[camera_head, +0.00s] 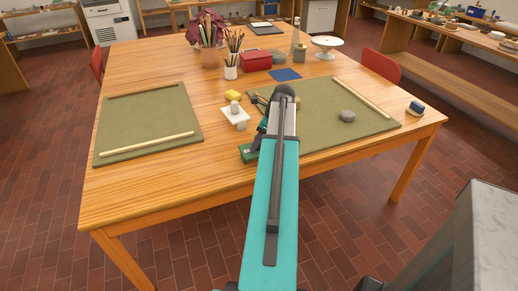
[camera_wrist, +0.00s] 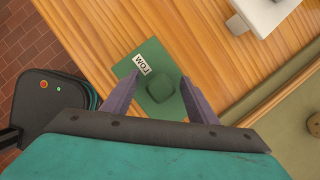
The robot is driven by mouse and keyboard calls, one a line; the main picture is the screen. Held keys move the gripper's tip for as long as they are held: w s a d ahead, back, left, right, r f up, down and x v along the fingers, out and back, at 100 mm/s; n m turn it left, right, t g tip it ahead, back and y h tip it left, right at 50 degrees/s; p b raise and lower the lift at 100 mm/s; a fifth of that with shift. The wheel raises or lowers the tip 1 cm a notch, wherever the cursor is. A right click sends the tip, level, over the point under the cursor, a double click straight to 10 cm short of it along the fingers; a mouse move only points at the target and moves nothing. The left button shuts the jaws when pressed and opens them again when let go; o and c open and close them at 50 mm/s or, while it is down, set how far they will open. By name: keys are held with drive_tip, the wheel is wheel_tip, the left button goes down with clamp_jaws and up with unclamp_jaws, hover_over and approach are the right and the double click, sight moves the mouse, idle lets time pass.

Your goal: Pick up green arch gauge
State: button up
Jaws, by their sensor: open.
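The green arch gauge (camera_wrist: 177,68) lies near the table's front edge, a flat green piece with a white lettered label and a darker green raised block on it. It also shows in the head view, partly hidden by my arm, as a small green shape (camera_head: 247,153). My gripper (camera_wrist: 160,78) is open, its two purple-grey fingers on either side of the raised block in the wrist view. I see no contact with the gauge, and the height gap cannot be judged.
A white block (camera_head: 235,115) and a yellow sponge-like piece (camera_head: 233,96) sit behind the gauge. A green mat (camera_head: 325,99) with a grey stone (camera_head: 347,116) lies right; another mat (camera_head: 150,120) lies left. Bare wood lies between the left mat and the gauge.

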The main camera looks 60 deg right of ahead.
drive_tip(key=shift+c, duration=0.4)
drive_tip(key=c, duration=1.1)
drive_tip(key=shift+r, duration=0.2)
drive_tip(key=shift+r+b, duration=0.3)
drive_tip(key=shift+r, duration=0.95)
drive_tip(key=s+d+r+b, duration=0.1)
drive_tip(key=s+d+r, duration=0.1)
drive_tip(key=s, duration=1.3)
drive_tip(key=shift+s+d+b, duration=0.4)
drive_tip(key=shift+d, duration=0.05)
